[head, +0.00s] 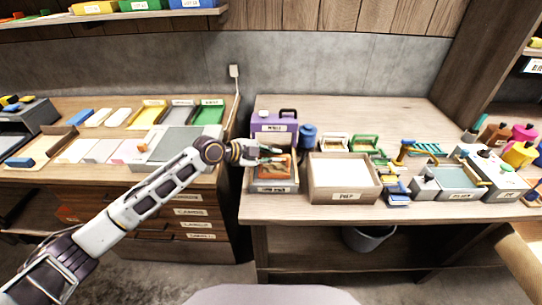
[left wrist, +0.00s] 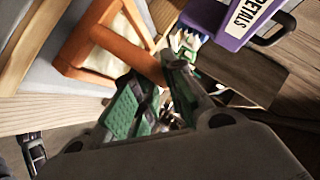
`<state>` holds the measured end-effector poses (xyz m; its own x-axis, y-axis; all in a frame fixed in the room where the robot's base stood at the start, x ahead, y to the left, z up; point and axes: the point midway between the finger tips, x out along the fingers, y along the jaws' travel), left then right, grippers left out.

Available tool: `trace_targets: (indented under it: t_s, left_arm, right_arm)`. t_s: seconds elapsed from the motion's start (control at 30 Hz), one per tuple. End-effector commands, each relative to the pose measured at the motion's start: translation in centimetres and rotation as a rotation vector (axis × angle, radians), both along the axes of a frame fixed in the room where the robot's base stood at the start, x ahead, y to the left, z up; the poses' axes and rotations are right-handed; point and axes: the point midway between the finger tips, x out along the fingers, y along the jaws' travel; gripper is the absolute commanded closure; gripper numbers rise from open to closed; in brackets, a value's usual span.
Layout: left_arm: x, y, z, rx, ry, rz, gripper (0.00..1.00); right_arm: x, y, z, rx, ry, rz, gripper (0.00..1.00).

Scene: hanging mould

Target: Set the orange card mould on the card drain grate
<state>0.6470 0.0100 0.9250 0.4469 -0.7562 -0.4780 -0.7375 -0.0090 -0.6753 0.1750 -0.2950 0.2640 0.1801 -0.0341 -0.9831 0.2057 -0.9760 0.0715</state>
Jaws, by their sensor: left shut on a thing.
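The orange card mould (head: 276,168) is a small orange frame in or just over a labelled wooden box on the right-hand bench. In the left wrist view the mould (left wrist: 88,50) is tilted, with a pale panel inside its frame and a stub-like orange handle. My left gripper (head: 268,152) is at the mould's upper edge. In the left wrist view its green-padded fingers (left wrist: 158,88) are shut on that handle. Whether the mould touches the box is unclear. I cannot tell which item is the card drain grate. My right gripper is not in view.
The wooden box (head: 274,189) stands beside the pulp vat (head: 344,196). Several trays fill the left bench, including a grey one (head: 185,145). A gap separates the benches.

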Motion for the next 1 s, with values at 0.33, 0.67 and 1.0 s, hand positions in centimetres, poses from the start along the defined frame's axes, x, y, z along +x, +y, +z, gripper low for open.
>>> trace_targets:
  t_s: [0.33, 0.67, 1.0]
  left_arm:
    - [0.01, 0.0, -0.05, 0.0, 0.0, 0.0, 0.81]
    - [0.0, 0.0, -0.06, 0.0, 0.0, 0.0, 0.63]
    - [-0.23, 0.42, 0.17, 0.0, 0.001, 0.0, 0.63]
  right_arm:
    - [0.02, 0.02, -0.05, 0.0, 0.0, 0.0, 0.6]
    - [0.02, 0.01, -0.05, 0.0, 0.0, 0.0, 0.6]
    - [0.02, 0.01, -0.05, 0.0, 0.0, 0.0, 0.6]
